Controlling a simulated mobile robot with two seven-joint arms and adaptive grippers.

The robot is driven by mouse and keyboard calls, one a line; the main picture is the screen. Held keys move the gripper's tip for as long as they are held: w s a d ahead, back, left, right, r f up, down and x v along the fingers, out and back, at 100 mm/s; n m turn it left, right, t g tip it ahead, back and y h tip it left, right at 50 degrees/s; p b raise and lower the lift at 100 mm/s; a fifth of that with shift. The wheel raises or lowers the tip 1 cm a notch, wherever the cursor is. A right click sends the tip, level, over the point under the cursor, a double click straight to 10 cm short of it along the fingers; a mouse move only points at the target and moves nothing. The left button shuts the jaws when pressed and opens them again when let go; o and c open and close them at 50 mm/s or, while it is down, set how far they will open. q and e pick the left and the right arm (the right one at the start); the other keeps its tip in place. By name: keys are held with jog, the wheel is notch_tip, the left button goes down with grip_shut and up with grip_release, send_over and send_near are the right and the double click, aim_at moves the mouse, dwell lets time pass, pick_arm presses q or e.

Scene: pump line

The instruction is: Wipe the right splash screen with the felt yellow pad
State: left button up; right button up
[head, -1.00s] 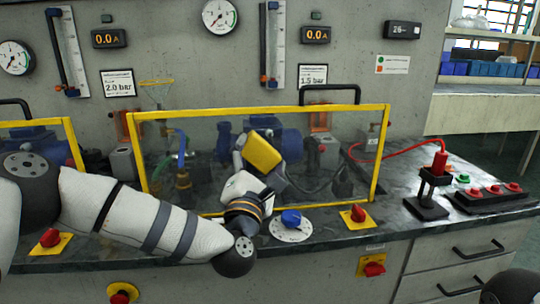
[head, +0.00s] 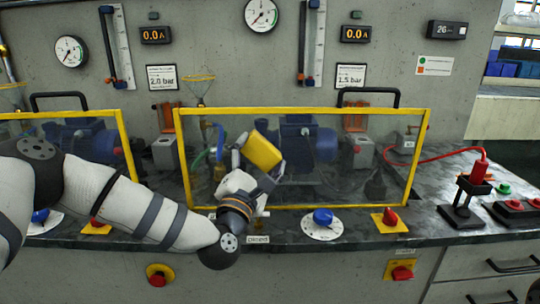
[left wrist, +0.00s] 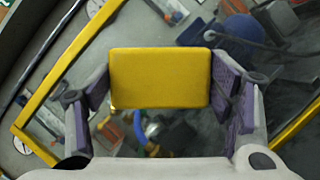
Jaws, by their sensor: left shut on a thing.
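The yellow felt pad (head: 262,150) is held in my left gripper (head: 251,166), in front of the right splash screen (head: 345,207). In the left wrist view the pad (left wrist: 160,78) fills the gap between the purple-padded fingers of my left gripper (left wrist: 160,95). The right splash screen is a clear panel in a yellow frame with a black handle on top. The pad is at the left half of this screen; I cannot tell whether it touches the panel. My right gripper is not in view.
Behind the screen stand a blue pump (head: 309,143) and piping. In front are a blue knob (head: 323,216) and a red switch (head: 390,217). A red plug on a black stand (head: 461,215) stands at the right. The left splash screen (head: 125,150) is partly behind my arm.

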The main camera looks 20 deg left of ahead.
pick_arm(q)
jog(key=shift+f, duration=0.1)
jog(key=s, duration=0.1)
jog(key=s+d+p, duration=0.1)
jog(key=s, duration=0.2)
jog(key=shift+s+d+r+p, duration=0.25)
jog(key=shift+s+r+p, duration=0.05)
jog(key=shift+s, duration=0.05)
jog(key=shift+s+d+f, duration=0.15)
jog(key=shift+s+f, duration=0.15)
jog(key=shift+s, duration=0.25)
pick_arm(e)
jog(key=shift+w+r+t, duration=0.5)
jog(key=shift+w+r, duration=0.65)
pick_arm(q)
jog(key=s, duration=0.1)
jog(key=s+p, duration=0.1)
jog(key=s, duration=0.1)
jog(key=shift+d, duration=0.4)
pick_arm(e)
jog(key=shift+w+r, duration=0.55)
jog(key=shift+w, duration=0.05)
pick_arm(q)
jog(key=shift+w, duration=0.1)
